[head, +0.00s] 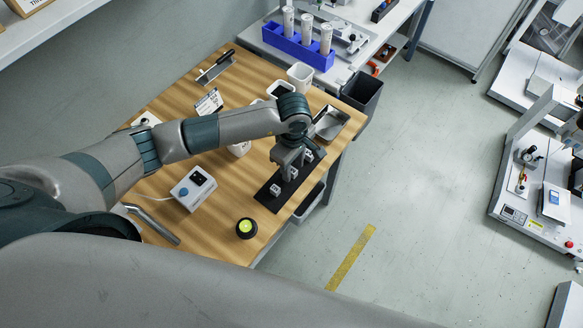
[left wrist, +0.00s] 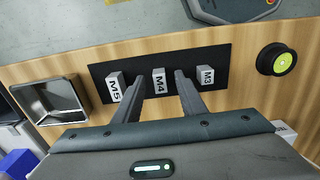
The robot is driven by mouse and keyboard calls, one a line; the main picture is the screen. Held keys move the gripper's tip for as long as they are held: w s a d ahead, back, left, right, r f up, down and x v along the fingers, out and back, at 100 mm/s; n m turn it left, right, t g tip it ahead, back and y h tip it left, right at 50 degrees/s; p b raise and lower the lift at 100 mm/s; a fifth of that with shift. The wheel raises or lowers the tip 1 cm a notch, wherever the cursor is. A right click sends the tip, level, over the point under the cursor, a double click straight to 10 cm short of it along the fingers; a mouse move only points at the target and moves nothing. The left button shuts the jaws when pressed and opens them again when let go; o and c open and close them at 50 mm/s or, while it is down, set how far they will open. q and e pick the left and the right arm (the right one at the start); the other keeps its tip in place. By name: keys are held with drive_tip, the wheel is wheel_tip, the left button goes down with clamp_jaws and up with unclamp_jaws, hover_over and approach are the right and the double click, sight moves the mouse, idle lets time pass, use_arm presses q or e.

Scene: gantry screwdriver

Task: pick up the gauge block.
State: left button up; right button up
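Three small grey blocks stand in a row on a black mat (head: 268,202), which also shows in the left wrist view (left wrist: 237,56). They are labelled M5 (left wrist: 116,88), M4 (left wrist: 159,82) and M3 (left wrist: 206,76). In the head view, one block (head: 275,190) shows clearly at the mat's near end; the others are partly behind my gripper. My left gripper (head: 287,160) points down over the middle of the mat. In the left wrist view, its fingers (left wrist: 160,74) are apart, one on each side of the M4 block, with gaps visible. My right gripper is not in view.
A round black button with a yellow-green top (head: 246,228) stands near the mat. A metal tray (head: 331,122) lies beyond it. The wooden table's edge runs close beside the mat.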

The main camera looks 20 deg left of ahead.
use_arm(q)
drive_tip(key=shift+f, duration=0.35)
clamp_jaws()
drive_tip(key=shift+r, duration=0.1)
